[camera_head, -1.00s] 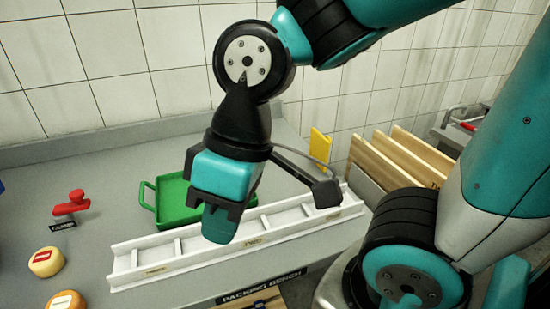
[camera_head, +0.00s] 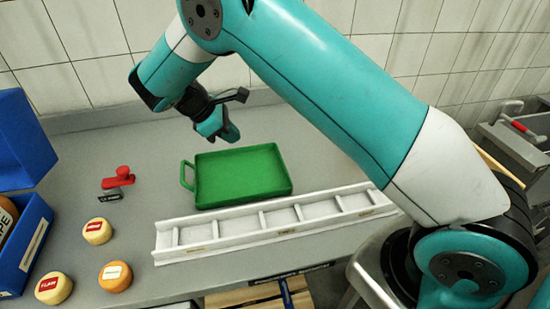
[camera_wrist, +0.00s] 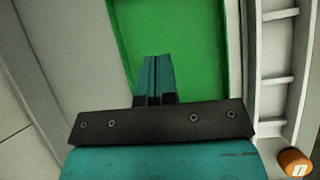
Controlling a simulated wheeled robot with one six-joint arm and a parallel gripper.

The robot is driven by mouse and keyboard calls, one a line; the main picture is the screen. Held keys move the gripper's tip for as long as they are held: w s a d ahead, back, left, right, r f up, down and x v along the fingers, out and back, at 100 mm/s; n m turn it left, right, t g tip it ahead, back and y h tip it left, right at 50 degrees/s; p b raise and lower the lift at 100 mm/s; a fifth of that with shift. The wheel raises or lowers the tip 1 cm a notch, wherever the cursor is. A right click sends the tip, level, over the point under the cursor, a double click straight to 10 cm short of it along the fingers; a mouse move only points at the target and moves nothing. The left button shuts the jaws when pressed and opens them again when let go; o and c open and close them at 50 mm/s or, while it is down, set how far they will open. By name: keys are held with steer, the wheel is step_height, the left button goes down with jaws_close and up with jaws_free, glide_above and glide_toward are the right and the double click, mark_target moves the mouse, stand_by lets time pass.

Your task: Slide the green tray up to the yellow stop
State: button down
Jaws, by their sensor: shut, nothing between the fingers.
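The green tray (camera_head: 240,178) lies flat and empty on the grey bench, with a handle at its left end. It also shows in the wrist view (camera_wrist: 200,45). My gripper (camera_head: 232,138) is at the tray's back edge, towards the left, in the head view, with its fingers pointing down. In the wrist view its two fingers (camera_wrist: 158,62) are together and overlap the tray's edge in the picture. I cannot tell whether they touch the tray. The yellow stop is not visible now; my arm covers part of the bench to the right.
A white divided rack (camera_head: 230,241) runs along the tray's front side. A red-handled tool (camera_head: 118,178), several cheese wheels (camera_head: 115,276) and a blue crate (camera_head: 35,240) are on the left. Tiled wall (camera_head: 60,90) stands behind. The bench between the red tool and tray is clear.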

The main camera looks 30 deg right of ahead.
mark_target(284, 168)
steer(key=s+d+f+p, duration=0.1)
steer(key=d+f, duration=0.1)
steer(key=f, duration=0.2)
steer(key=d+f+g+h+p, duration=0.1)
steer(key=d+f, duration=0.1)
steer(key=f, duration=0.1)
steer(key=s+d+f+n+h+p, duration=0.1)
steer(key=d+f, duration=0.1)
steer(key=f, duration=0.2)
steer(key=shift+s+d+f+p, duration=0.3)
steer(key=shift+s+f+p, duration=0.05)
steer(key=shift+p, duration=0.05)
steer(key=d, duration=0.1)
steer(key=d+p, duration=0.1)
steer(key=s+d+p, duration=0.1)
steer(key=d, duration=0.1)
steer(key=shift+s+f, duration=0.1)
steer(key=shift+f, duration=0.2)
steer(key=shift+d, duration=0.1)
